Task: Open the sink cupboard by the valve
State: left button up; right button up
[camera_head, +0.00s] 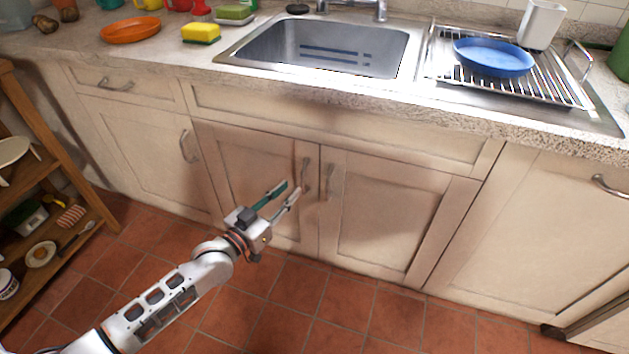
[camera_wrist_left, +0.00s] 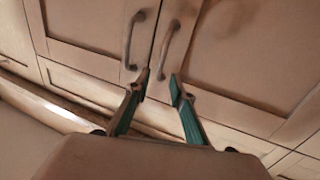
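The sink cupboard under the basin has two pale doors, both shut. Its left door (camera_head: 250,165) and right door (camera_head: 385,210) meet in the middle. Each has an upright metal handle near the seam: the left handle (camera_head: 305,175) and the right handle (camera_head: 329,183). My left gripper (camera_head: 291,190) is open and empty in front of the left door, near the left handle. In the left wrist view, the two handles (camera_wrist_left: 133,42) (camera_wrist_left: 168,48) show beyond the open fingers (camera_wrist_left: 160,84); one handle's end appears between the fingertips. Contact cannot be told. My right gripper is not in view.
The stone counter (camera_head: 330,95) overhangs the doors. It bears the sink (camera_head: 320,45), a drying rack with a blue plate (camera_head: 493,56), a yellow sponge (camera_head: 200,33) and an orange plate (camera_head: 130,30). A wooden shelf (camera_head: 75,175) stands at left. The tiled floor before the cupboard is clear.

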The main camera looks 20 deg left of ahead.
aim_at(302, 177)
pick_arm(q)
jog(key=shift+b+x, duration=0.75)
jog(key=shift+x, duration=2.65)
grip_shut()
